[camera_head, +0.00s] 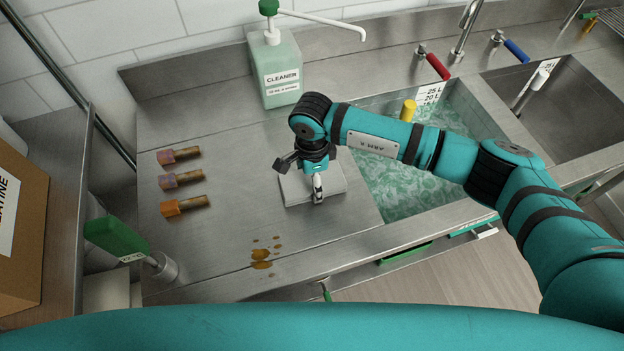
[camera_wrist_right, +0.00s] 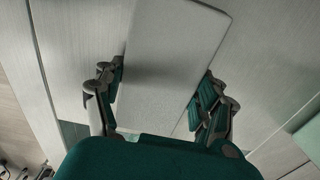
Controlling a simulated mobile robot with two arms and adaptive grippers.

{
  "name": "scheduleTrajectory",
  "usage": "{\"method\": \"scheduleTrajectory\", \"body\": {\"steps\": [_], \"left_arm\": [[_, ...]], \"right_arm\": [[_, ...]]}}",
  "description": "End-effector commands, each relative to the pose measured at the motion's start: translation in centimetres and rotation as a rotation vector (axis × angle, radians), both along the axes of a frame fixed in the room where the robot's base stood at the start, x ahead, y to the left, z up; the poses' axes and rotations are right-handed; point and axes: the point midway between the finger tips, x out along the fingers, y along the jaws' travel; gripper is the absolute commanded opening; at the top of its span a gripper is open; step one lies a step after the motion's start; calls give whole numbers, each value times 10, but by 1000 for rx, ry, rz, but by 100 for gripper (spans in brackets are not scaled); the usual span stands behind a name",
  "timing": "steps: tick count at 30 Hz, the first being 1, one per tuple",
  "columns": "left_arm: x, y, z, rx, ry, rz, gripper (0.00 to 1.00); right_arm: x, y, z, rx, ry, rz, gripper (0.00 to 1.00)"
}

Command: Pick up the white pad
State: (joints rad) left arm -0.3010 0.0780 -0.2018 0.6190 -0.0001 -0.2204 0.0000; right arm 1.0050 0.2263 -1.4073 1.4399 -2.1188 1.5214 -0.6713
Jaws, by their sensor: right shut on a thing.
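The white pad (camera_head: 297,190) lies on the steel counter (camera_head: 225,235), left of the water-filled sink. My right gripper (camera_head: 318,188) is over the pad, pointing down at it. In the right wrist view the pad (camera_wrist_right: 172,55) runs between the two fingers of my right gripper (camera_wrist_right: 160,95), which are shut on its sides. Whether the pad touches the counter is hard to tell. My left gripper is not in view.
A cleaner bottle (camera_head: 280,75) with a pump stands behind the pad. Several brown-tipped nozzles (camera_head: 182,180) lie at the left. Brown spots (camera_head: 261,257) mark the counter in front. The filled sink (camera_head: 400,185) is at the right, and a cardboard box (camera_head: 22,225) at the far left.

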Motion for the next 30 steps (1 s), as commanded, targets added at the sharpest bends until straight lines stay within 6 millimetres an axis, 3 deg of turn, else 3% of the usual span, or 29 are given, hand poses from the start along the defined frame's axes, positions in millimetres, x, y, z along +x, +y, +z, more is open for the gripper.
{"method": "scheduleTrajectory", "body": {"steps": [5,11,24,30], "left_arm": [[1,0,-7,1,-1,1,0],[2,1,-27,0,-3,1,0],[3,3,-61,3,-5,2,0],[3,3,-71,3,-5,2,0]], "right_arm": [[1,0,7,2,-4,0,38],[0,-1,34,2,-6,2,38],[-101,-33,41,2,-3,4,38],[-135,-44,46,1,-2,3,38]]}}
